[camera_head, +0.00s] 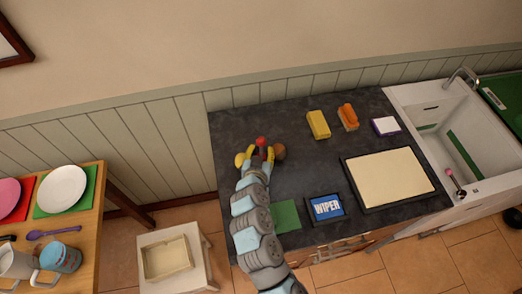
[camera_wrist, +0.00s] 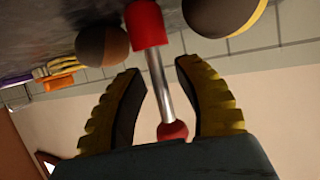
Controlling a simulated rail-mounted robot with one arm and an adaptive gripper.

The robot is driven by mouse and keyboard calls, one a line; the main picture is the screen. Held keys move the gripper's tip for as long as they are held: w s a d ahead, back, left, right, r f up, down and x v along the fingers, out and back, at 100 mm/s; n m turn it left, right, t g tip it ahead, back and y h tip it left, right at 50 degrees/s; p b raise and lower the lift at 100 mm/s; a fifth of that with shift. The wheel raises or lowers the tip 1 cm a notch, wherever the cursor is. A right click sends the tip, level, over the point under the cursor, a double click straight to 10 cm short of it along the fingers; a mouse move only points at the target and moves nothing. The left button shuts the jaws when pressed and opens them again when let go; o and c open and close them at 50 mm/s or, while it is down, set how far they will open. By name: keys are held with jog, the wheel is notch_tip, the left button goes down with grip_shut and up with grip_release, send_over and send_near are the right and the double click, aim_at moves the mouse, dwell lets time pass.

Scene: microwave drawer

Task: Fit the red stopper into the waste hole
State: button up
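The red stopper (camera_head: 261,141) stands at the back left of the dark counter. In the wrist view it shows as a red head (camera_wrist: 146,24), a metal rod and a small red ball end. My gripper (camera_head: 262,156) is open, with its two yellow fingers on either side of the stopper. In the wrist view the fingers (camera_wrist: 158,75) show gaps to the rod; I see no contact. The white sink (camera_head: 455,135) is at the right. I cannot make out the waste hole in it.
A yellow ball (camera_head: 239,159) and a brown ball (camera_head: 279,151) lie close beside my fingers. The faucet (camera_head: 463,76) rises behind the basin.

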jog(key=v, duration=1.1)
jog(key=shift+s, duration=0.25)
jog(key=shift+o, duration=1.1)
jog(key=shift+s+a+r, duration=0.1)
jog(key=shift+s, duration=0.1)
